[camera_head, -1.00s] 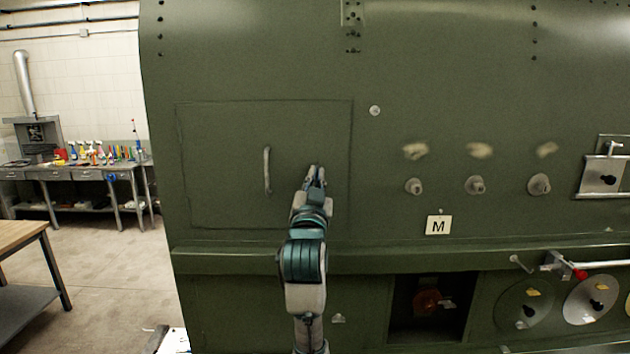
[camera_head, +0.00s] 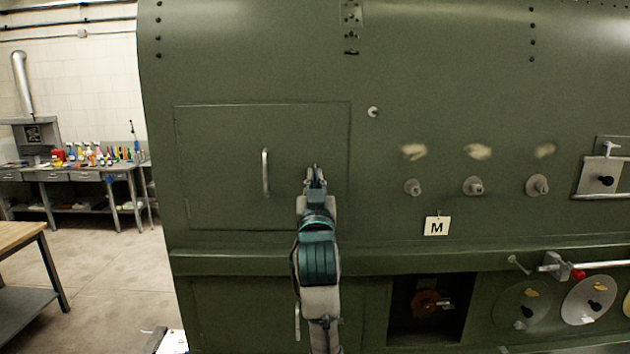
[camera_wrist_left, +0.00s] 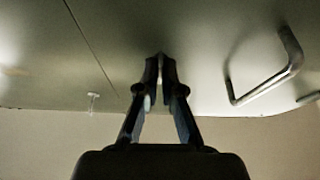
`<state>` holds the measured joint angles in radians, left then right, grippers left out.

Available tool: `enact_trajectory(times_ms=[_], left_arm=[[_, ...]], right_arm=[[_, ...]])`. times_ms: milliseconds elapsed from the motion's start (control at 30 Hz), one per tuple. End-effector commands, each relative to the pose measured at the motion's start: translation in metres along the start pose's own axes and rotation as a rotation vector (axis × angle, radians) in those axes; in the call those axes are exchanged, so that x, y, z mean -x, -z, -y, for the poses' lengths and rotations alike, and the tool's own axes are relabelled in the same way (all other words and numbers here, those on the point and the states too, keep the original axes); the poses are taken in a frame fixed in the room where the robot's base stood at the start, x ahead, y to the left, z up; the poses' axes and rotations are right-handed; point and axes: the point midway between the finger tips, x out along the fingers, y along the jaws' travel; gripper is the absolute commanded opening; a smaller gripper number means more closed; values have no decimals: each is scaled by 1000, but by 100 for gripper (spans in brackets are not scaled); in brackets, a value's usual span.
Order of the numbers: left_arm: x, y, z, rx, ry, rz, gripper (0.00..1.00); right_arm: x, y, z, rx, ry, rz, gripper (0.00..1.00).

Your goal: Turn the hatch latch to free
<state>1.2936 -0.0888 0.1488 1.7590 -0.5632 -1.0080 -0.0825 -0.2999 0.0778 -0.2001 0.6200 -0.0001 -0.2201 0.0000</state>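The hatch (camera_head: 220,140) is a green rectangular panel set in the green fuselage wall, with a metal bar handle (camera_head: 265,172) left of my gripper. The handle also shows at the right of the left wrist view (camera_wrist_left: 270,82). My left gripper (camera_head: 315,174) is at the right part of the hatch. In the left wrist view its fingers (camera_wrist_left: 160,68) come together at the tips around a small, thin, pale piece, which looks like the hatch latch (camera_wrist_left: 160,58). The fingers hide most of it, so its angle cannot be told. My right gripper is out of view.
A small round knob (camera_head: 373,112) sits right of the hatch. Several round studs (camera_head: 473,186) and an M label (camera_head: 437,226) are further right. A ledge (camera_head: 400,260) runs below. A wooden-topped table (camera_head: 20,236) stands at left, with open floor beside it.

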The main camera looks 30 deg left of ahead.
Motion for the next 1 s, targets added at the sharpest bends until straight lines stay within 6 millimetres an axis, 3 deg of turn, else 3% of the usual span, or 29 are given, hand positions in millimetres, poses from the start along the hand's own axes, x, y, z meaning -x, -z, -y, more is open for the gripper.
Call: enact_trajectory(times_ms=[33, 167, 567, 1000], left_arm=[[-1, -6, -2, 0, -3, 13, 0], [0, -4, -1, 0, -3, 10, 30], [9, 0, 0, 0, -2, 0, 30], [97, -3, -2, 1, -4, 5, 30]], right_arm=[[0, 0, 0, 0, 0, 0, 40], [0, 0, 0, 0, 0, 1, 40], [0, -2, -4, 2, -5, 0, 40], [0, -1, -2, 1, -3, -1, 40]])
